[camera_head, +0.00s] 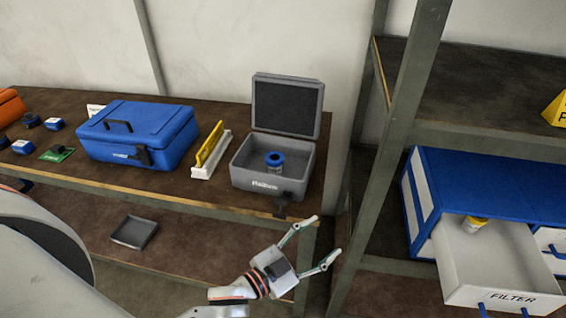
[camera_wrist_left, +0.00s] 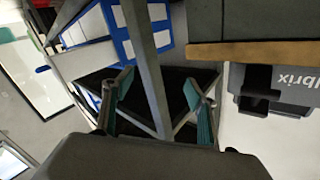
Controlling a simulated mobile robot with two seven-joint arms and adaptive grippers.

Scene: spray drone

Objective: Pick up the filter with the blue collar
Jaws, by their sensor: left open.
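The filter with the blue collar (camera_head: 275,159) stands inside the open grey case (camera_head: 268,182) on the workbench, its collar on top and its lower body partly hidden by the case's front wall. My left gripper (camera_head: 325,238) is open and empty. In the head view it is in front of the bench's right end, to the right of and nearer than the case, apart from the filter. In the left wrist view the two fingers (camera_wrist_left: 158,95) are spread, with nothing between them; the grey case's front and latch (camera_wrist_left: 262,95) show at the right, and the filter is not seen there.
A closed blue case (camera_head: 140,135) and a yellow-and-white tool (camera_head: 211,150) stand left of the grey case. At the right, a metal shelf post (camera_head: 400,120) rises beside the bench. An open drawer labelled FILTER (camera_head: 500,262) holds a yellow-collared filter (camera_head: 475,223).

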